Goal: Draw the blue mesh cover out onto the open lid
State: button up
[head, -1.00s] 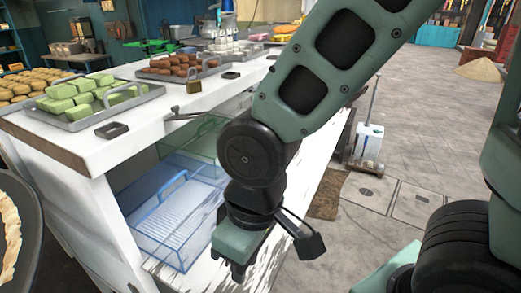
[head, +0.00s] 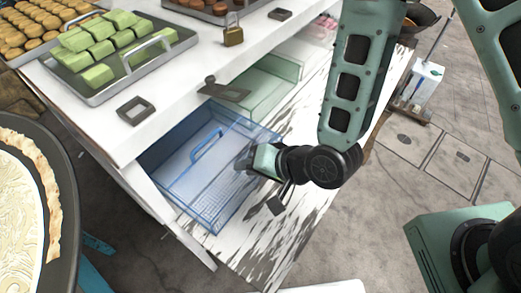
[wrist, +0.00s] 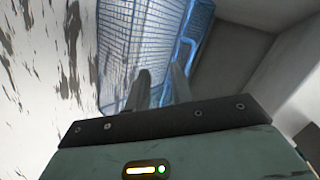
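The blue mesh cover (head: 190,190) is a see-through blue box with a raised blue handle (head: 208,144). It sits in the opening of the white cabinet, its right part over the open lid (head: 265,232), a scuffed white panel folded down. My gripper (head: 255,158) is at the cover's right side, pointing left toward it. In the wrist view, the two fingers (wrist: 158,80) are apart with a gap between them. The mesh (wrist: 145,45) fills the view beyond them, and a blue bar (wrist: 188,45) passes close to the right finger. Contact cannot be told.
A pale green bin (head: 265,88) stands in the cabinet behind the cover. The counter above holds a tray of green blocks (head: 110,50), a padlock (head: 233,35) and a dark latch (head: 222,88). A large pan (head: 70,215) is at the left.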

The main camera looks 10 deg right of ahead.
jog(key=m+t+p, duration=0.1)
jog(key=m, duration=0.1)
jog(key=d+r+m+t+y+p, duration=0.1)
jog(key=m+t, duration=0.1)
jog(key=m, duration=0.1)
jog(key=r+m+t+p, duration=0.1)
jog(key=m+t+p, duration=0.1)
jog(key=m, duration=0.1)
jog(key=shift+s+d+r, duration=0.1)
jog(key=shift+s+d, duration=0.25)
jog(key=shift+s, duration=0.05)
